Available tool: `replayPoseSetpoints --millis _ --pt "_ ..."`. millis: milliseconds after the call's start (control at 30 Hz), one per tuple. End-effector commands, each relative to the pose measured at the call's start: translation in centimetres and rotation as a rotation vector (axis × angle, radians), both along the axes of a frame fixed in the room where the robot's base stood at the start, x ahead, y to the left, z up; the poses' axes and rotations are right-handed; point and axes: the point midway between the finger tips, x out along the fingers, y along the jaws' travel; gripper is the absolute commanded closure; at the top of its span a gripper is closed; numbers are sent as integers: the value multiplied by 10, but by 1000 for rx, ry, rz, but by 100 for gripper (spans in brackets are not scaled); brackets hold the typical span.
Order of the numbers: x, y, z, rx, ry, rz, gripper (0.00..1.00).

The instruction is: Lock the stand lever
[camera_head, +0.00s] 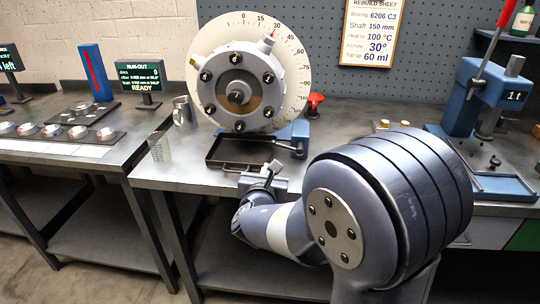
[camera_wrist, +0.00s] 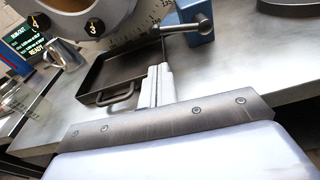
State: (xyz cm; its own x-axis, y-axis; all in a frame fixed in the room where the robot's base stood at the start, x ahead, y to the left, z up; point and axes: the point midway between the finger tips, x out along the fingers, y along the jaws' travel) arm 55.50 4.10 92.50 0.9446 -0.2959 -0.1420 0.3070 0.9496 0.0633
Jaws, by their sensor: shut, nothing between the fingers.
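The rotor (camera_head: 238,88), a grey disc with numbered bolts, is mounted upright in front of a white degree dial (camera_head: 212,42). The blue stand base (camera_head: 300,130) is below it at the right; in the wrist view its blue block (camera_wrist: 197,10) shows at the top. My gripper (camera_head: 274,169) is at the bench's front edge, below the lever. Its fingers (camera_wrist: 159,70) are shut, empty and apart from the lever.
A dark tray with a handle (camera_head: 212,160) lies under the rotor, just left of my fingers. A beaker (camera_head: 159,147) and a metal jug (camera_head: 183,111) stand further left. A red-topped item (camera_head: 314,101) is right of the rotor. A blue press (camera_head: 465,100) stands at the right.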

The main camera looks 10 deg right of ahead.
Motion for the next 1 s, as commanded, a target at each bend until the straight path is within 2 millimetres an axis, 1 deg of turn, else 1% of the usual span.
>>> replayPoseSetpoints --millis 167,267,500,700,833,1000 --pt "7 -3 -2 1 1 -2 100" --pt "19 -7 -4 1 1 -4 100" --pt "61 -20 -10 3 1 -3 100" --pt "86 -28 -13 2 2 -2 100" --pt "93 -30 -14 2 0 -1 100" --pt "94 -30 -14 2 0 0 100"
